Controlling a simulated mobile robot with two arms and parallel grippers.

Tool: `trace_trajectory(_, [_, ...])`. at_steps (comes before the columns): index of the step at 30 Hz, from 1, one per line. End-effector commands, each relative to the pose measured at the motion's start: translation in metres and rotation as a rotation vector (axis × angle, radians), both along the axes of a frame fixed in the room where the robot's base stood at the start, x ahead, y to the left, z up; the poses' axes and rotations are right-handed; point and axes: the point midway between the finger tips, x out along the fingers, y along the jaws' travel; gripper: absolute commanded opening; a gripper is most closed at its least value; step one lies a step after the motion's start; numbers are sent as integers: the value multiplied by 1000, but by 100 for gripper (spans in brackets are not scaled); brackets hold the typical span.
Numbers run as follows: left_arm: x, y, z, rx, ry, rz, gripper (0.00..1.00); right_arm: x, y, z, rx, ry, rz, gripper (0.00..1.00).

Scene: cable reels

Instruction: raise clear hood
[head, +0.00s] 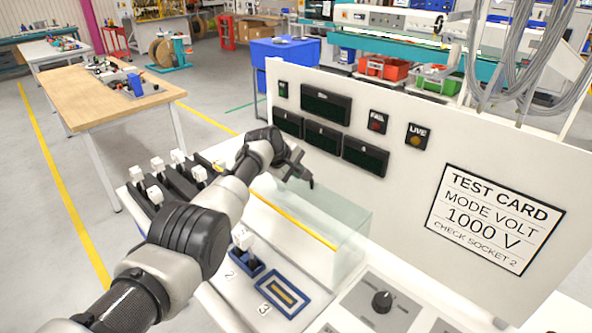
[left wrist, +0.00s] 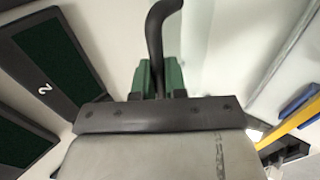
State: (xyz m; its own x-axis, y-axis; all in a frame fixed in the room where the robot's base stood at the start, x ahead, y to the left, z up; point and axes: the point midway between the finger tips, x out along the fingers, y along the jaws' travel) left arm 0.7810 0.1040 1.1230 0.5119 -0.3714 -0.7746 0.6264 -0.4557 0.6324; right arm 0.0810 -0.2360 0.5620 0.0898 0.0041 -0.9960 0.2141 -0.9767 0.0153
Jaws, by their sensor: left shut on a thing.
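The clear hood (head: 348,240) is a see-through, greenish box on the test bench, in front of the upright white panel. My left arm reaches across the bench, and my left gripper (head: 303,177) is at the hood's upper left part. In the left wrist view, the green fingers of my left gripper (left wrist: 159,78) are shut on a dark curved handle (left wrist: 158,30). The handle's join to the hood is not clearly visible. The hood appears low over the bench; whether its lower edge touches cannot be told. My right gripper is not in view.
The panel bears dark displays (head: 325,106), FAIL and LIVE lamps, and a test card (head: 494,219). White-topped plugs (head: 179,157), numbered sockets (head: 283,293) and a black knob (head: 382,302) are on the bench. Grey cables (head: 535,50) hang at right. A yellow bar (head: 300,222) shows near the hood.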

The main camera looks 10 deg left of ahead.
Motion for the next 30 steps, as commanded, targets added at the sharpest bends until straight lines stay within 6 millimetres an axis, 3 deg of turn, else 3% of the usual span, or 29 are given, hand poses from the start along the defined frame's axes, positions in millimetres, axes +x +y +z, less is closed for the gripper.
trace_trajectory(1, [-1, 1, -3, 2, 7, 0, 17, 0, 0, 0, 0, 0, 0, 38])
trace_trajectory(5, [-1, 1, -3, 2, 6, 0, 37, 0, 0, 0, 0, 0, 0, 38])
trace_trajectory(20, [-1, 1, 2, -1, 2, 0, 37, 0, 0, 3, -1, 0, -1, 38])
trace_trajectory(30, [-16, 12, 24, 1, 0, 1, 37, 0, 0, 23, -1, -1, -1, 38])
